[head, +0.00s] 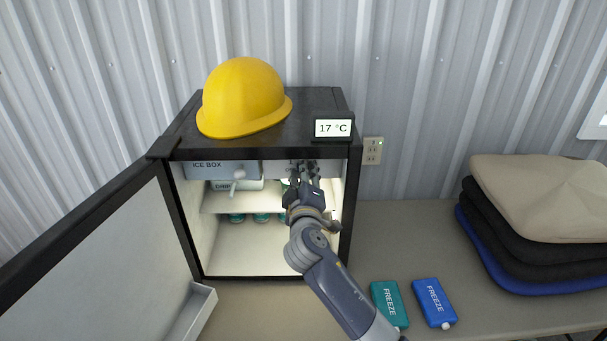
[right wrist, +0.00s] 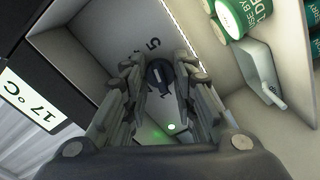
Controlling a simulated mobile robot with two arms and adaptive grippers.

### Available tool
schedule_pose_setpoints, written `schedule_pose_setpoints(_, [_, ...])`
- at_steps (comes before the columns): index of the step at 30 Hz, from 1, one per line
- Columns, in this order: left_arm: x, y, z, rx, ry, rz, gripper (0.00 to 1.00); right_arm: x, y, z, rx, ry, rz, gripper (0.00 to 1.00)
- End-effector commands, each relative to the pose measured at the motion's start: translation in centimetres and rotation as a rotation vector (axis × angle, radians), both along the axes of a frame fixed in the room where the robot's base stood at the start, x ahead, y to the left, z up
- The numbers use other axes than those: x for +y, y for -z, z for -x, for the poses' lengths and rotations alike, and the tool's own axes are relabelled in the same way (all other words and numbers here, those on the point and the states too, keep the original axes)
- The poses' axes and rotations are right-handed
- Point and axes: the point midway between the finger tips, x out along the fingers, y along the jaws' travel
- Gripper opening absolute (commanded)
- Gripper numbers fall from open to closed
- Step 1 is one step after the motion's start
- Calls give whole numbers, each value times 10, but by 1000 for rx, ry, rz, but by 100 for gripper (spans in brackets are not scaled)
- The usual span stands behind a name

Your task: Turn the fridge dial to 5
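The small black fridge (head: 188,235) stands on the bench with its door (head: 110,262) open to the left. My right gripper (head: 303,170) reaches into its upper right, below the thermometer display. In the right wrist view, a dark round dial (right wrist: 160,75) with a pale pointer line sits on a grey panel (right wrist: 90,45). A printed 5 shows just above it; most other marks are hidden by the fingers. My right gripper's fingers (right wrist: 160,68) are parted, one on each side of the dial; I cannot tell whether they touch it. My left gripper is out of view.
The display (head: 332,128) reads 17 °C. A yellow hard hat (head: 243,97) sits on the fridge. The ice box (head: 222,170) and green-topped items (head: 262,217) are inside. Teal (head: 388,303) and blue (head: 434,301) freeze packs and folded cloths (head: 540,200) lie right.

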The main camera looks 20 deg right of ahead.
Motion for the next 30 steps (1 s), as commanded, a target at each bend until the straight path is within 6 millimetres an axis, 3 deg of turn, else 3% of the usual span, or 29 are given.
schedule_pose_setpoints(9, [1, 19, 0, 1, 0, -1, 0, 0, 4, 0, -33, 1, -115, 2])
schedule_pose_setpoints(18, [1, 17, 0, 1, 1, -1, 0, 0, 0, 0, -38, 0, -136, 2])
schedule_pose_setpoints(19, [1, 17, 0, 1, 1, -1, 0, 0, 0, 0, -37, 0, -135, 32])
schedule_pose_setpoints(21, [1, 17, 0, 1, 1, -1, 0, 0, 0, 0, -38, 1, -135, 46])
schedule_pose_setpoints(30, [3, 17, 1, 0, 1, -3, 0, 0, 0, 0, -38, 1, -134, 46])
